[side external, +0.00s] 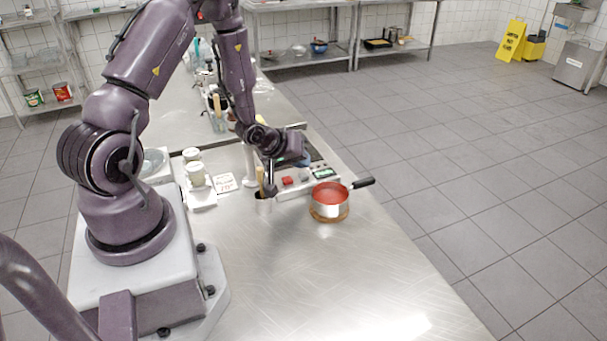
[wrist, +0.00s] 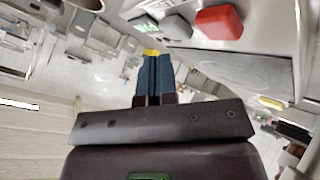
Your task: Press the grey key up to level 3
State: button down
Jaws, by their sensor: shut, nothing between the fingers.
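The control panel (side external: 310,185) is a pale strip along the front of the dark hob. It carries a red key (side external: 288,180), a small grey key (side external: 303,175) and a display with green figures (side external: 323,173); the figures are too small to read. In the wrist view the red key (wrist: 218,21) and the grey key (wrist: 172,26) lie beyond my fingertips. My gripper (side external: 271,191) is shut and empty, pointing down just left of the red key in the side view. In the wrist view its blue fingers with yellow tips (wrist: 152,53) are together, apart from the keys.
A pot of red sauce (side external: 330,196) stands on a wooden trivet right of the panel, its black handle pointing right. Jars (side external: 195,174) and a printed card (side external: 224,183) are left.

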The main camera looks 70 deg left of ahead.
aim_at(302, 174)
jog(key=shift+f, duration=0.1)
dwell(0.3)
jog(key=shift+f, duration=0.35)
jog(key=shift+f, duration=0.45)
dwell(0.6)
jog(key=shift+r, duration=0.9)
jog(key=shift+r, duration=2.5)
dwell(0.7)
